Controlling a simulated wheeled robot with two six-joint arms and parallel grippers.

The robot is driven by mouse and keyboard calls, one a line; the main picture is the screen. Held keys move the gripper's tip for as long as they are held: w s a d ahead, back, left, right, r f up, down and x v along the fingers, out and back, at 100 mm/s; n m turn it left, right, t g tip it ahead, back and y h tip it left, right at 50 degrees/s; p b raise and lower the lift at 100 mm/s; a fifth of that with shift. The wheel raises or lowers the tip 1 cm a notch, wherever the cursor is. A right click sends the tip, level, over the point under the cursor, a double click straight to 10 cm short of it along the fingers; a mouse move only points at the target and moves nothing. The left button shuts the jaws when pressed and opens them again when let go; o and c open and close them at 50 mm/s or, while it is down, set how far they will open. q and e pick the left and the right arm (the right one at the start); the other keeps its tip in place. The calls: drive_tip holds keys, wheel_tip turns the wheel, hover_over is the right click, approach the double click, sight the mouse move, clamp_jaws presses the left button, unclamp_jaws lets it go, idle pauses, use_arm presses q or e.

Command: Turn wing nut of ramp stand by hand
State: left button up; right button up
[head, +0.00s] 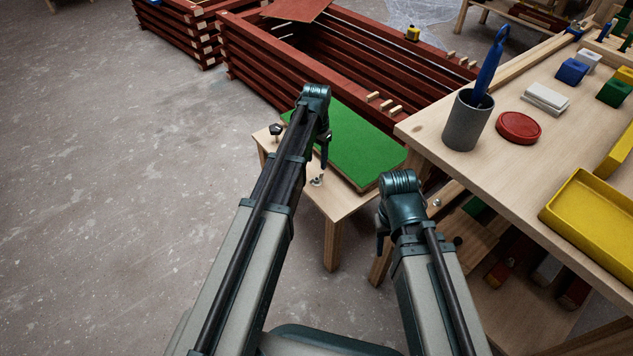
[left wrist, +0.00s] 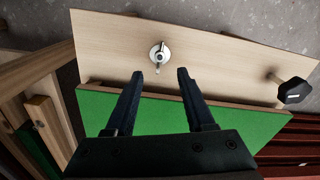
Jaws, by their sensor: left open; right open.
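The ramp stand (head: 335,205) is a low pale wooden table with a green ramp board (head: 345,138) on it. A silver wing nut (left wrist: 158,54) stands on the bare wood strip beside the board, and it also shows in the head view (head: 317,181). A black knob (left wrist: 293,90) is at the strip's other end. My left gripper (left wrist: 158,76) is open above the stand. Its fingertips point at the wing nut, one to each side of it but short of it, with nothing between them. My right gripper (head: 381,243) is open, near the workbench's corner and mostly hidden.
A wooden workbench (head: 480,180) on the right holds a grey cup (head: 467,122) with a blue tool, a red lid (head: 517,127) and a yellow tray (head: 595,222). Red-painted battens (head: 265,70) are stacked behind the stand. The concrete floor at left is clear.

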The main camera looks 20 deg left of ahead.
sight(317, 179)
use_arm(q)
wheel_tip(317, 179, down, 8)
drive_tip(key=b, duration=0.6)
drive_tip(key=shift+r+b, duration=0.1)
drive_tip(key=shift+b, duration=0.25)
drive_tip(key=shift+c, duration=0.2)
clamp_jaws()
